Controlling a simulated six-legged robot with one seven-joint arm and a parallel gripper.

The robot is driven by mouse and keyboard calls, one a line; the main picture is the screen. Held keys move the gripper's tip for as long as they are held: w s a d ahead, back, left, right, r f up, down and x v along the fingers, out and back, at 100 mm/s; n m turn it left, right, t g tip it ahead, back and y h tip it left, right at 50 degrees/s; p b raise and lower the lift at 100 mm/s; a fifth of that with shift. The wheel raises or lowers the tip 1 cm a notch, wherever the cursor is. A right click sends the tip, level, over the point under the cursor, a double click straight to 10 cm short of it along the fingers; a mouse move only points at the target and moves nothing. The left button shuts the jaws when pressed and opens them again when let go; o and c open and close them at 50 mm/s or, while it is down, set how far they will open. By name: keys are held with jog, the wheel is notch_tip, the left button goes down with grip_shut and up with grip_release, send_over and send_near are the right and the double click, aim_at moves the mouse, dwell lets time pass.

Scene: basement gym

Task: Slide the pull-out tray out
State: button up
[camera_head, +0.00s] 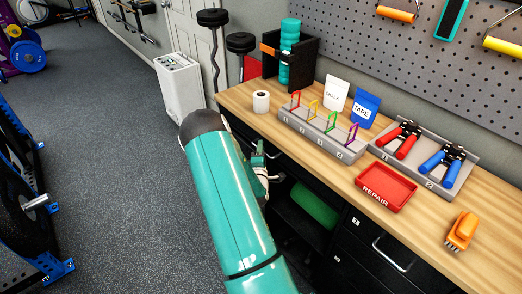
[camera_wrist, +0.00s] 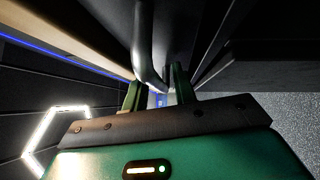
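In the wrist view a grey curved bar handle (camera_wrist: 147,45) runs from the top down towards the gap between the fingers of my gripper (camera_wrist: 157,92). The two green fingers stand apart, one on each side of the handle's lower end. I cannot tell whether they touch it. In the head view my gripper (camera_head: 262,165) is at the dark front below the wooden bench top, partly hidden by my teal arm. The pull-out tray cannot be clearly picked out; my arm hides much of that front.
The wooden bench (camera_head: 337,170) carries a tape roll (camera_head: 261,101), a rack with coloured loops (camera_head: 320,135), a red REPAIR tray (camera_head: 385,187) and hand grips (camera_head: 441,166). A green roll (camera_head: 315,206) lies in the opening below. Grey floor (camera_head: 120,170) is clear on the left.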

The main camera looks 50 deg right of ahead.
grip_shut()
jog(key=shift+a, duration=0.1)
jog(key=w+a, duration=0.2)
jog(key=a, duration=1)
jog(key=w+a, duration=0.3)
jog(key=a, duration=1)
jog(key=shift+w, duration=0.35)
jog(key=shift+a, duration=0.1)
jog(key=shift+o, duration=1)
grip_release()
jog(key=v, duration=1.3)
jog(key=shift+s+a, duration=0.2)
jog(key=shift+a, duration=0.15)
